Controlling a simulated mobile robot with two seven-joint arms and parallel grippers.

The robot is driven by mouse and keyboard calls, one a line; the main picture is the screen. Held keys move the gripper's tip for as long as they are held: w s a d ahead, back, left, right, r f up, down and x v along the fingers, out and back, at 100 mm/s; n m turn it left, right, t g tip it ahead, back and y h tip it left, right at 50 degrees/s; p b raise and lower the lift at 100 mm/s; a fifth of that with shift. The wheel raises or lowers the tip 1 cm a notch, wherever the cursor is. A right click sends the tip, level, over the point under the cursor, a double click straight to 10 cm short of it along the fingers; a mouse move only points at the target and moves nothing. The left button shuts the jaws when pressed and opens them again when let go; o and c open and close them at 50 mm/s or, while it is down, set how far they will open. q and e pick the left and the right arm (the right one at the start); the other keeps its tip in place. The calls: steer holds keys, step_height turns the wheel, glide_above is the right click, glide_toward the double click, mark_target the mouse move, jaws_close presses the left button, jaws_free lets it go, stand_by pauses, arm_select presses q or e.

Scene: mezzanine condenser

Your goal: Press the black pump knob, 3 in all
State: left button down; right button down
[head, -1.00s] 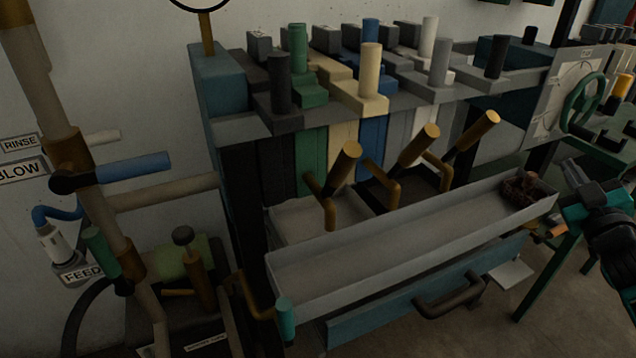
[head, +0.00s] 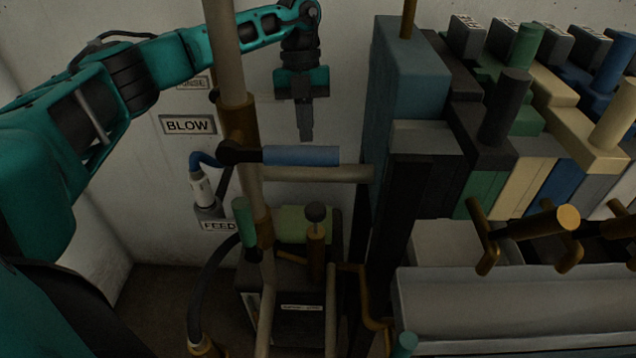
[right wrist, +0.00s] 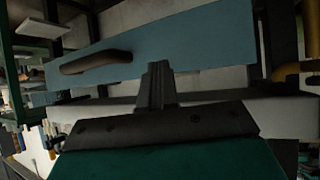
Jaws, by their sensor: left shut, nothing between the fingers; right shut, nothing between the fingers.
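The black pump knob (head: 316,212) is a small dark round cap on top of an upright brown cylinder (head: 317,243), in the lower middle of the head view. Nothing covers it. My left gripper (head: 306,137) points down with its fingers shut. In the picture it hangs above the knob, near the blue lever handle, clearly apart from the knob. My right gripper shows only in the right wrist view (right wrist: 158,68), shut and empty, in front of a blue drawer front (right wrist: 170,45) with a dark handle (right wrist: 97,62).
A blue lever handle (head: 300,155) and a beige horizontal pipe (head: 318,174) lie between gripper and knob in the picture. A green handle (head: 245,220) stands left of the knob. The blue cabinet (head: 412,75) with colored blocks and a grey trough (head: 520,305) fills the right.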

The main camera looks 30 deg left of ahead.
arm_select(q)
steer(key=shift+s+f, duration=0.2)
steer(key=shift+f, duration=0.1)
arm_select(e)
steer(key=shift+s+a+r, duration=0.1)
steer(key=shift+s+a, duration=0.1)
steer(key=shift+a, duration=0.25)
arm_select(q)
steer(key=b, duration=0.1)
glide_toward(309, 207)
steer(key=x, duration=0.5)
steer(key=shift+s+d, duration=0.15)
steer(key=shift+d, duration=0.05)
steer(key=shift+f, duration=0.75)
arm_select(e)
steer(key=shift+w+a+f, duration=0.1)
steer(key=shift+a+f, duration=0.1)
steer(key=shift+f, duration=0.05)
arm_select(q)
steer(key=shift+f, duration=0.1)
